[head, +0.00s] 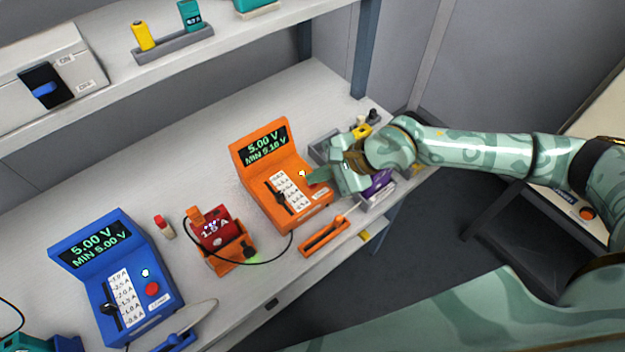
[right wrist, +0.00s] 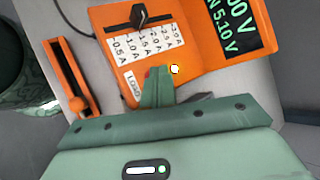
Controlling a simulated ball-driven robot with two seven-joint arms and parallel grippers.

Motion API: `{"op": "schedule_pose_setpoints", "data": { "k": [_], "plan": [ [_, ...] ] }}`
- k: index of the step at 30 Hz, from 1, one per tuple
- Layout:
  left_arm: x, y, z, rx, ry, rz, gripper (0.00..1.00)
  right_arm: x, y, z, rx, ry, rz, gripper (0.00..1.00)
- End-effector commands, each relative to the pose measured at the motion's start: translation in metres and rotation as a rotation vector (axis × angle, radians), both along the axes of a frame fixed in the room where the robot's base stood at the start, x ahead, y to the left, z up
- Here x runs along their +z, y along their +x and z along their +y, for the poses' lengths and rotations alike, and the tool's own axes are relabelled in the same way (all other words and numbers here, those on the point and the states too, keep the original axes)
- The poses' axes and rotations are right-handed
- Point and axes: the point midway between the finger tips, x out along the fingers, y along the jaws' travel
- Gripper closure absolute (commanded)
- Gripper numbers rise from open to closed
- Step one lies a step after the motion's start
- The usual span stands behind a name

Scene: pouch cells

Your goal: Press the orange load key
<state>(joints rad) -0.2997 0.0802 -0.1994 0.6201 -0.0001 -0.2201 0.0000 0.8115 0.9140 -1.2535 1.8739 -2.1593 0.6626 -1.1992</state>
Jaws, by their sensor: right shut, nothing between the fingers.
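The orange tester (head: 283,207) stands on the bench, its display (head: 266,145) reading 5.00 V and MIN 5.10 V. It also shows in the right wrist view (right wrist: 205,55), with a black slider (right wrist: 140,16) on its current scale and a lit white lamp (right wrist: 174,69). My right gripper (head: 314,178) is shut and empty, its fingertips over the tester's front face. In the right wrist view the fingertips (right wrist: 156,74) cover most of the load key; only a small red bit (right wrist: 148,73) shows beside the LOAD label. I cannot tell whether they touch it. My left gripper is not in view.
A red cell (head: 212,229) sits in an orange holder, cabled to the orange tester. An orange slotted block (head: 325,237) lies in front. A blue tester (head: 135,315) with a red key stands at left. A grey bin (head: 323,148) is behind my right gripper. A shelf (head: 200,62) runs above.

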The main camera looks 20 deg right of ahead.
Motion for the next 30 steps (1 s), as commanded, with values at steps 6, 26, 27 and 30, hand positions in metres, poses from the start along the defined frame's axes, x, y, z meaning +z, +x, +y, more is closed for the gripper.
{"op": "schedule_pose_setpoints", "data": {
  "k": [6,26,27,30],
  "plan": [
    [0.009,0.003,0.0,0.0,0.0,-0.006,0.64,0.01,0.0,0.0,-0.001,-0.001,0.001,1.0],
    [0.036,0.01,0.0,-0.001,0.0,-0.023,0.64,0.046,0.0,0.0,-0.001,0.0,-0.004,1.0],
    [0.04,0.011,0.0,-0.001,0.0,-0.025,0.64,0.051,0.0,0.0,-0.001,0.0,-0.004,1.0],
    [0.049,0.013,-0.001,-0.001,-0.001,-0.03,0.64,0.063,0.0,0.0,0.0,-0.001,-0.003,1.0]
  ]
}}
